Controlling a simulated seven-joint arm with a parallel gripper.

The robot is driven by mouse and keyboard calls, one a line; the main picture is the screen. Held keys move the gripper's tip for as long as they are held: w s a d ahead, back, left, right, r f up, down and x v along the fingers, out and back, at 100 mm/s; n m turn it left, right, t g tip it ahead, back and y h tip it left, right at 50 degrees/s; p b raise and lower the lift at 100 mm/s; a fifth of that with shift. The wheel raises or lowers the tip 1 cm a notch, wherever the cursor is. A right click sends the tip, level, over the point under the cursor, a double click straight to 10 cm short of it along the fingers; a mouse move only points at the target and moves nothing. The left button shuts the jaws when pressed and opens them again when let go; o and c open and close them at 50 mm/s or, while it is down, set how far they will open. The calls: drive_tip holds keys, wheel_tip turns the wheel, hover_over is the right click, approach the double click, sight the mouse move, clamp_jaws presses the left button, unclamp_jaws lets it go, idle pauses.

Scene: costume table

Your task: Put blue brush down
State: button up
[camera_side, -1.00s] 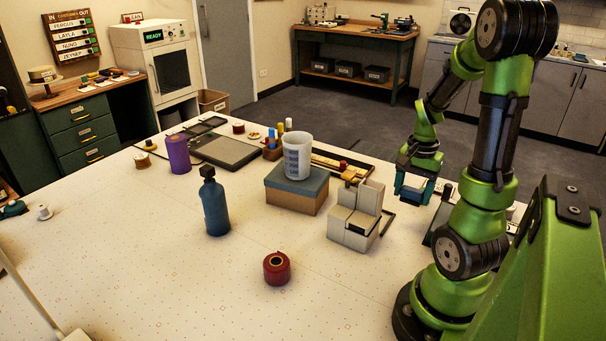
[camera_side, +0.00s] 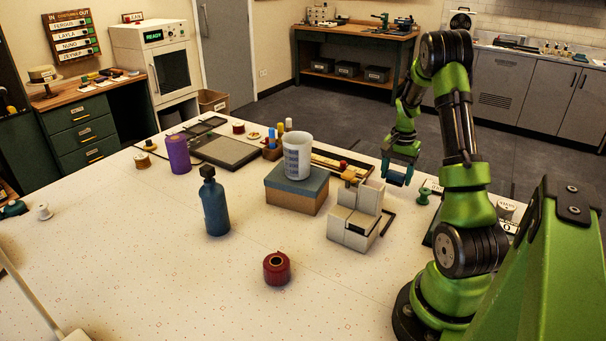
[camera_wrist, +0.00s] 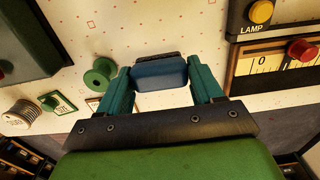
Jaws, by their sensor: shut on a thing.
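My gripper (camera_side: 402,164) is at the far right part of the table in the side view, above the surface behind the grey block fixture (camera_side: 355,220). It is shut on the blue brush (camera_wrist: 160,75), which sits between the two teal fingers in the wrist view. The brush (camera_side: 394,178) shows as a small blue piece below the gripper in the side view. Its dark upper edge faces away from my palm in the wrist view. Whether the brush touches the table is hard to tell.
A LAMP panel (camera_wrist: 242,32) and a dial scale (camera_wrist: 270,66) lie right. A cup (camera_side: 297,156) stands on a box (camera_side: 296,198).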

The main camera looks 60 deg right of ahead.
sight(394, 182)
drive_tip(key=shift+w+d, duration=0.15)
drive_tip(key=shift+d, duration=0.1)
drive_tip(key=shift+d+f, duration=0.1)
drive_tip(key=shift+f, duration=1.65)
drive_tip(key=shift+f, duration=0.1)
drive_tip(key=o, duration=1)
drive_tip(key=shift+o, duration=0.2)
